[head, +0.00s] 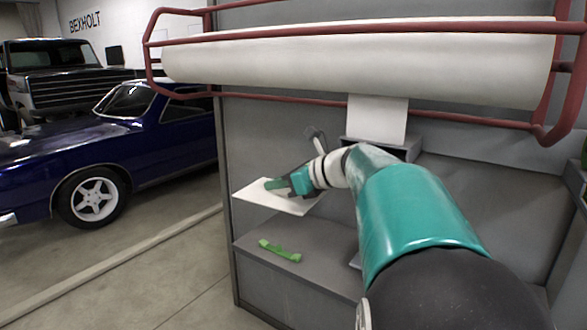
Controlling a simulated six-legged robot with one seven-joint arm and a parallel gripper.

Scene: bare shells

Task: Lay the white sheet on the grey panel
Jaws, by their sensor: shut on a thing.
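My gripper (276,184) is shut on a white sheet (278,202). It holds the sheet roughly flat, apparently above the left part of a grey bench top (310,242). The sheet's left corner reaches to the bench's left side. A second white sheet (377,120) stands upright below the large roll, above a grey box.
A green handle-like object (280,250) lies on the bench in front of the held sheet. A large white roll (360,65) in a red tube frame (300,99) hangs overhead. A grey box (405,148) stands behind my arm. A blue car (120,145) is at left, with open floor between.

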